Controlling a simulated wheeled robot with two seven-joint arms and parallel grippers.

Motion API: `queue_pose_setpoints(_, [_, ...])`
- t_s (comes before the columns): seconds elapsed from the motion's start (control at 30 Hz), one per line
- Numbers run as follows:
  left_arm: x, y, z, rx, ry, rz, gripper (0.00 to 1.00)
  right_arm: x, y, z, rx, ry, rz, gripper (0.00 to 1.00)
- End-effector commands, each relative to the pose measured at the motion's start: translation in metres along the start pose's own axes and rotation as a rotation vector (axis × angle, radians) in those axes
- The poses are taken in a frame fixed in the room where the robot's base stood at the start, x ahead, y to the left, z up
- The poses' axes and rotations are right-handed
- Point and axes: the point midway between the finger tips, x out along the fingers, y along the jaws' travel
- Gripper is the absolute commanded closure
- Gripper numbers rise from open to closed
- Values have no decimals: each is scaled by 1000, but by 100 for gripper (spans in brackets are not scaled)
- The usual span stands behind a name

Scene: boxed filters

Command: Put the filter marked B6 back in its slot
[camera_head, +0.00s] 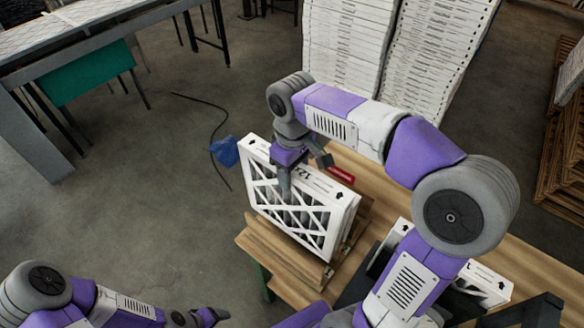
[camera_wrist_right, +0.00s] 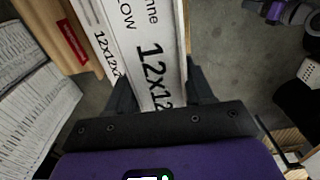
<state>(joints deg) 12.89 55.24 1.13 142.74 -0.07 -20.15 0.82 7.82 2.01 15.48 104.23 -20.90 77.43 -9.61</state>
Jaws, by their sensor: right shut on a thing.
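My right gripper (camera_head: 305,175) is shut on the top edge of a white-framed filter (camera_head: 313,238) with a lattice face, standing upright at the table's left end. In the right wrist view the fingers (camera_wrist_right: 163,95) straddle its top edge (camera_wrist_right: 152,50), printed "12x12". A second white edge (camera_wrist_right: 101,40), also printed "12x12", lies close alongside it. I cannot read a B6 mark on any filter, nor tell whether the held one touches the table. My left gripper (camera_head: 207,317) is at the bottom left, away from the filters; its jaws are unclear.
The wooden table (camera_head: 362,165) carries a red label (camera_head: 341,174) behind the held filter. More white filter edges (camera_head: 487,284) show at a dark holder on the right, partly hidden by my right arm. Tall white stacks (camera_head: 345,45) stand behind. Floor at left is mostly open.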

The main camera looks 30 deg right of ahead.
Motion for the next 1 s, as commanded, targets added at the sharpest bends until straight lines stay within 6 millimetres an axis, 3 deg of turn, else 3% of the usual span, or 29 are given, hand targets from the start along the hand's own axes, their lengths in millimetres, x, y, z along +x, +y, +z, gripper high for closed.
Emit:
queue_pose_setpoints(0.03, [10,-4,0,0,0,0,29,11,0,0,0,0,0,100])
queue_pose_setpoints(0.4, [48,-18,-2,0,1,0,29,56,0,0,0,-1,0,100])
queue_pose_setpoints(1.0, [95,-36,-4,0,1,0,29,125,0,0,0,-1,0,100])
